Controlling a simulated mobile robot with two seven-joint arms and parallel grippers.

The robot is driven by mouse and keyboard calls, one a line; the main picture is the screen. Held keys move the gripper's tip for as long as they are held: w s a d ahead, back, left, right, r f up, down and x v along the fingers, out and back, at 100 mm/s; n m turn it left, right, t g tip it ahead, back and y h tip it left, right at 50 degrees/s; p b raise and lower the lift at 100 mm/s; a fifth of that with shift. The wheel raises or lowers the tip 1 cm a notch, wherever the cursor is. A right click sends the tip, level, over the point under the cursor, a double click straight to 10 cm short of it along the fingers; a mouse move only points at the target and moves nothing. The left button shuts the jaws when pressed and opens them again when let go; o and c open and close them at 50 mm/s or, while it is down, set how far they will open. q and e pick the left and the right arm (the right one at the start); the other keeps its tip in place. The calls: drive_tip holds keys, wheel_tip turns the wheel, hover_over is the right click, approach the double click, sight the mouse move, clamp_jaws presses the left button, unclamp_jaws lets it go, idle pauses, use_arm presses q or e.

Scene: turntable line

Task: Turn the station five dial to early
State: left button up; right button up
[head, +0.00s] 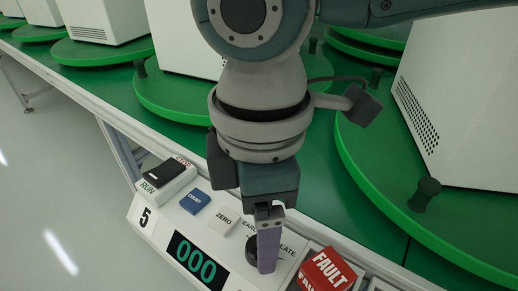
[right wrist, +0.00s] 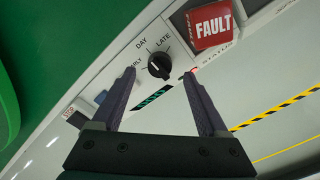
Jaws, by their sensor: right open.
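The station five dial is a black round knob (right wrist: 159,66) in the right wrist view, on the pale panel. DAY and LATE are readable around it, and the early label at its left is partly covered by a finger. A small light mark shows on the knob; I cannot tell for certain which label it points to. My right gripper (right wrist: 163,76) is open, with its purple fingertips at either side of the dial, not visibly touching it. In the head view the right gripper (head: 267,265) points down over the panel (head: 160,222) and hides part of the dial (head: 251,250).
A red FAULT block (head: 324,272) stands right of the dial. A RUN/STOP switch (head: 163,177), a blue COUNT button (head: 195,203), a ZERO button (head: 223,222) and a 000 display (head: 194,261) lie to the left. Green turntables (head: 365,175) with white boxes stand behind.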

sight(251, 248)
drive_tip(key=shift+f+b, duration=0.3)
drive_tip(key=shift+f, duration=1.4)
drive_tip(key=shift+c, duration=0.4)
clamp_jaws()
